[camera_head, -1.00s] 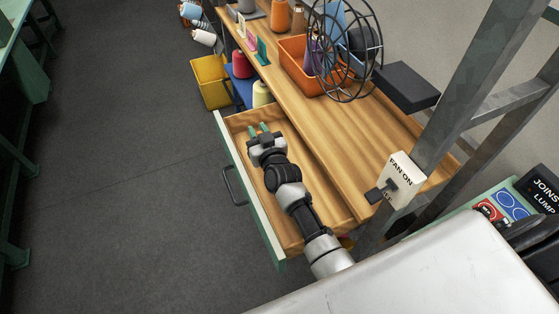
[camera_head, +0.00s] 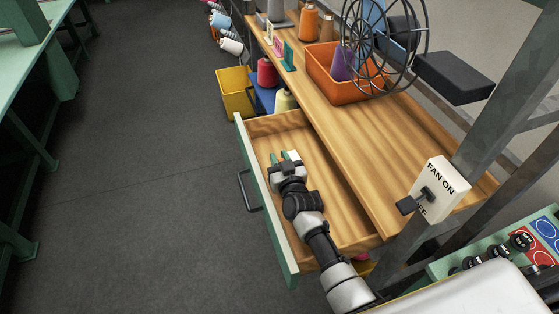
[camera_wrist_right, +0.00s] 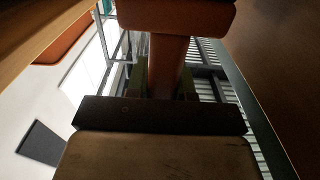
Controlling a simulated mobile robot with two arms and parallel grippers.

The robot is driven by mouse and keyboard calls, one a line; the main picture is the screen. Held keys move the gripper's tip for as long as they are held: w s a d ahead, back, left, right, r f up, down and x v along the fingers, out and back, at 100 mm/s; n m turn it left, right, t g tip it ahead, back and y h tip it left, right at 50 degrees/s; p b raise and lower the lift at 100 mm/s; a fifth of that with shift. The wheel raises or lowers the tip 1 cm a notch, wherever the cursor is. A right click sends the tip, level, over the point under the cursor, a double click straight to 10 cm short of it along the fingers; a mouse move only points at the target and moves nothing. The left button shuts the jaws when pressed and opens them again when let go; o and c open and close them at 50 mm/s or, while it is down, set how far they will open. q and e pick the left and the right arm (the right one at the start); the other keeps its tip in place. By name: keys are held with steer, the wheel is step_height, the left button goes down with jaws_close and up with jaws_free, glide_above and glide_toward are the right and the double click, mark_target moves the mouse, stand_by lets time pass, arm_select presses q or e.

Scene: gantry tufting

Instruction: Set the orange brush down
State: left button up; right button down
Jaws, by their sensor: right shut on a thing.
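My right gripper (camera_head: 284,157) reaches over the open wooden drawer (camera_head: 325,190), its green-tipped fingers pointing to the drawer's far end. In the right wrist view an orange-brown block on a narrower stem, which looks like the orange brush (camera_wrist_right: 175,15), is in line with the gripper, and the gripper is shut on it. In the head view the brush cannot be made out; my gripper and hand cover that spot. Whether the brush touches the drawer floor cannot be told. My left gripper is in neither view.
The drawer has a green front (camera_head: 268,205) with a dark handle (camera_head: 246,191). The wooden worktop (camera_head: 365,140) lies to its right, with an orange bin (camera_head: 345,87) and a wire wheel (camera_head: 385,45). A fan switch box (camera_head: 437,188) stands at right. The drawer floor looks clear.

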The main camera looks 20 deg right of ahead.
steer(key=shift+f+b, duration=0.5)
steer(key=shift+f, duration=0.1)
steer(key=c, duration=1)
jaws_free()
steer(key=shift+r+p, duration=0.65)
steer(key=shift+r, duration=0.1)
steer(key=s+p, duration=0.2)
steer(key=s, duration=0.4)
steer(key=s+p, duration=0.3)
steer(key=s, duration=0.3)
steer(key=shift+d+f+p, duration=0.1)
steer(key=shift+d+p, duration=0.1)
steer(key=shift+p, duration=0.1)
